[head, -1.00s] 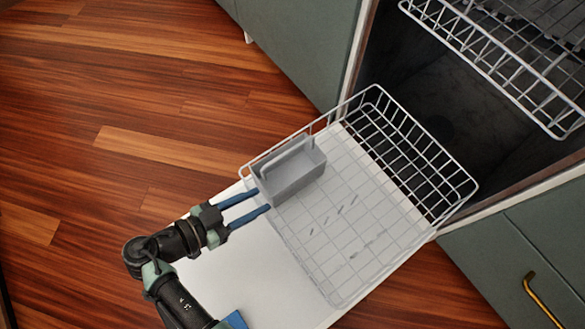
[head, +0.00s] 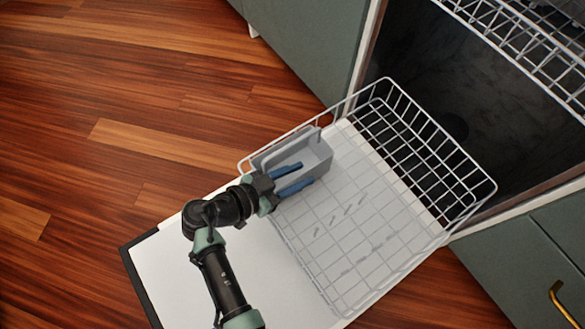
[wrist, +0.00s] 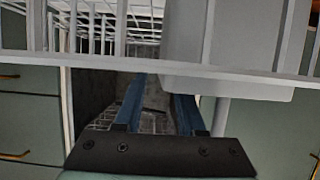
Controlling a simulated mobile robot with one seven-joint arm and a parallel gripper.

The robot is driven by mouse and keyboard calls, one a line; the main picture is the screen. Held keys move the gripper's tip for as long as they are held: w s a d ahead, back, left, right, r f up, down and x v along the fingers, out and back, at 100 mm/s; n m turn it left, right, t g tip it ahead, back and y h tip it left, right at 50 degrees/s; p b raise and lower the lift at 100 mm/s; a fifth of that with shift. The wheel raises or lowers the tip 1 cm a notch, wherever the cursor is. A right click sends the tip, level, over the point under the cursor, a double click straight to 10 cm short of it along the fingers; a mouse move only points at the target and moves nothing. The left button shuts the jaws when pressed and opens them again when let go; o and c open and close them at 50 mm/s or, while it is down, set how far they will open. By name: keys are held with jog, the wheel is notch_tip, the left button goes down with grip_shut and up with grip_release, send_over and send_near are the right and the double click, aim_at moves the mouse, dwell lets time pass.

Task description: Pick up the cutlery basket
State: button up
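The cutlery basket (head: 318,153) is a grey open-topped box with a raised handle panel along its left side. It sits upright in the left corner of the lower dishwasher rack (head: 455,165). My gripper (head: 306,173) has two blue fingers, apart and empty, overlapping the front part of the basket in the head view. In the wrist view my gripper (wrist: 162,88) is also open, with nothing held between the fingers. The basket (wrist: 190,40) fills the upper right there, beside the fingers. I cannot tell whether a finger touches it.
The open white dishwasher door (head: 225,265) lies under the rack. The upper rack (head: 520,50) hangs at top right. Green cabinets (head: 300,45) flank the dishwasher. Wood floor (head: 110,80) is clear to the left. The rest of the lower rack is empty.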

jog(key=shift+w+d, duration=0.15)
jog(key=shift+d, duration=0.05)
grip_shut()
dwell(1.3)
